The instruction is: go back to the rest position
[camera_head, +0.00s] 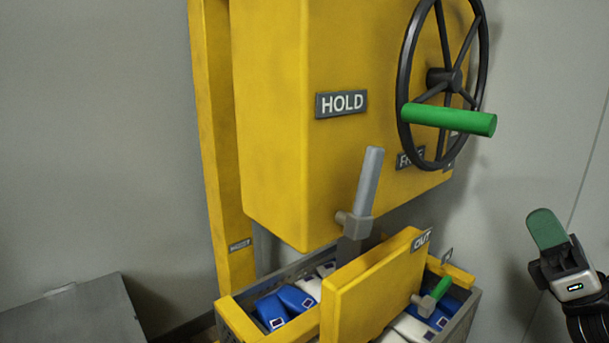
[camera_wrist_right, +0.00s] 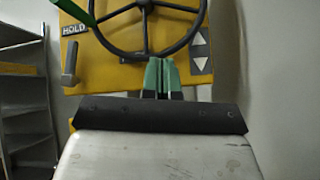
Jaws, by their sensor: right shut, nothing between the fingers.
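My right gripper (camera_head: 545,228) is at the right edge of the head view, to the right of the yellow machine and apart from it. Its green fingers are together with nothing between them. In the right wrist view the closed green fingers (camera_wrist_right: 157,76) appear in front of the lower rim of the black handwheel (camera_wrist_right: 117,45). In the head view the handwheel (camera_head: 407,62) is on the yellow machine (camera_head: 275,130), with a green grip (camera_head: 450,119) sticking out. My left gripper is not in view.
Below the machine is a bin (camera_head: 240,318) of blue and white packs, with a yellow OUT panel (camera_head: 375,285) and a small green handle (camera_head: 437,291). A grey lever (camera_head: 367,185) stands above it. A grey box (camera_head: 75,310) is at lower left. Wall space beside my right gripper is clear.

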